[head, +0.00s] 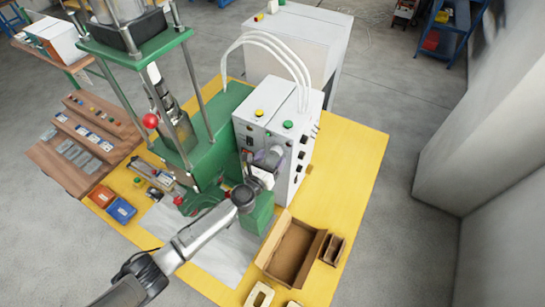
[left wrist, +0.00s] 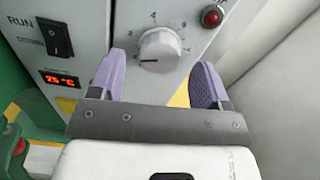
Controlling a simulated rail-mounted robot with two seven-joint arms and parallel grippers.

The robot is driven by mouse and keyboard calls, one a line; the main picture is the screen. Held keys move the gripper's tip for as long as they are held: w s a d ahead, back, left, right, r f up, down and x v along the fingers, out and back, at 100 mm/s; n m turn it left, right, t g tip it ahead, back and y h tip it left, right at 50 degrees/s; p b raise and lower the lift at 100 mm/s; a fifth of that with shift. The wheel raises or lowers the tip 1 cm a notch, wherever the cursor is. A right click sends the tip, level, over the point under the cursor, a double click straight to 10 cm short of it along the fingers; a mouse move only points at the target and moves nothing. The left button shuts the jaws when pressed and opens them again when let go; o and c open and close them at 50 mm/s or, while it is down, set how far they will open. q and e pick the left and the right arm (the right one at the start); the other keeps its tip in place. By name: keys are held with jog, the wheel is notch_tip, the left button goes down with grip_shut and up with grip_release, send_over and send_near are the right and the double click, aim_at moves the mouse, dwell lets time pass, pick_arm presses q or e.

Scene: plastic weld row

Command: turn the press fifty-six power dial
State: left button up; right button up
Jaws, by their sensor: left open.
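The power dial (left wrist: 160,49) is a pale grey knob with numbers around it on the front of the white control box (head: 285,125). Its pointer line points left in the left wrist view. My left gripper (head: 269,157) is at the front of the control box in the head view and hides the dial there. In the left wrist view, its two purple fingers (left wrist: 159,62) are open, one on each side of the dial. I see a gap between each finger and the knob. My right gripper is in neither view.
A RUN rocker switch (left wrist: 57,39) and a red display (left wrist: 62,81) lie left of the dial, a red lamp (left wrist: 212,16) upper right. The green press (head: 215,130) stands left of the box. A cardboard box (head: 292,250) sits on the yellow table (head: 350,170).

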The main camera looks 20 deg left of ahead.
pick_arm(q)
jog(key=shift+w+d, duration=0.1)
jog(key=shift+w, duration=0.6)
jog(key=shift+c, duration=0.3)
jog(key=c, duration=0.8)
jog(key=shift+c, duration=0.2)
jog(key=shift+m, duration=0.3)
